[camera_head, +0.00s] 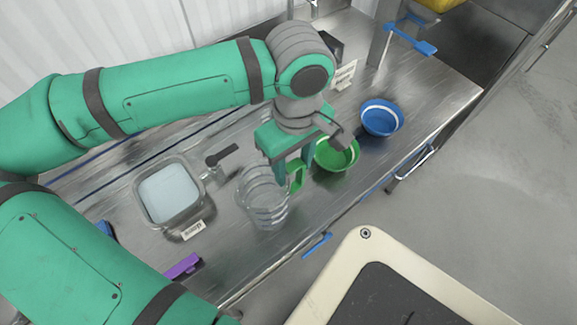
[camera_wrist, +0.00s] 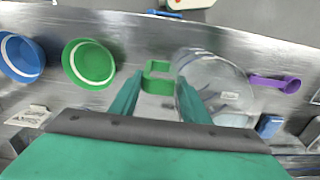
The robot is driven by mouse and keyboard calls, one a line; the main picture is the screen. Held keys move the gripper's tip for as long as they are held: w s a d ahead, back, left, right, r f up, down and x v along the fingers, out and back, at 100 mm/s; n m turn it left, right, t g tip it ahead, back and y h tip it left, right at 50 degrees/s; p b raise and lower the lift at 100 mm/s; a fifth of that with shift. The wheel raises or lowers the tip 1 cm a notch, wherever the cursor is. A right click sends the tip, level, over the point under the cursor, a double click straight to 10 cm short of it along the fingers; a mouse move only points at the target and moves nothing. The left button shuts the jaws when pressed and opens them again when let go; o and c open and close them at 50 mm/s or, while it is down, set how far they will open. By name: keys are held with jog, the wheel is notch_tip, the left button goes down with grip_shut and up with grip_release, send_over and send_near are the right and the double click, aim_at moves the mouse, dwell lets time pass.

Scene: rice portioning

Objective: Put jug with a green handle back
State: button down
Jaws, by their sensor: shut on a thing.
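The clear jug (camera_head: 262,200) with a green handle (camera_head: 297,177) is at the middle of the metal counter in the head view. My gripper (camera_head: 290,170) is at the handle, fingers pointing down. In the wrist view the green handle (camera_wrist: 158,77) lies between the fingertips of my gripper (camera_wrist: 160,85), and the clear jug (camera_wrist: 220,85) is to the right. The gripper is shut on the handle. The jug looks upright; I cannot tell whether its base touches the counter.
A green bowl (camera_head: 338,154) and a blue bowl (camera_head: 381,118) stand to the right of the jug. A clear container with pale contents (camera_head: 143,199) is to the left. A purple scoop (camera_head: 183,266) lies near the front edge, and a blue handle (camera_head: 317,245) is at the edge.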

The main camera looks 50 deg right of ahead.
aim_at(292, 185)
jog(key=f, duration=0.1)
jog(key=w+f, duration=0.1)
jog(key=f, duration=0.1)
jog(key=shift+d+f, duration=0.1)
jog(key=shift+d, duration=0.05)
jog(key=shift+s+f, duration=0.3)
jog(key=c, duration=1)
grip_release()
jog(key=shift+f, duration=0.15)
notch_tip(292, 185, up, 12)
jog(key=shift+d+r, duration=0.1)
jog(key=shift+r, duration=0.1)
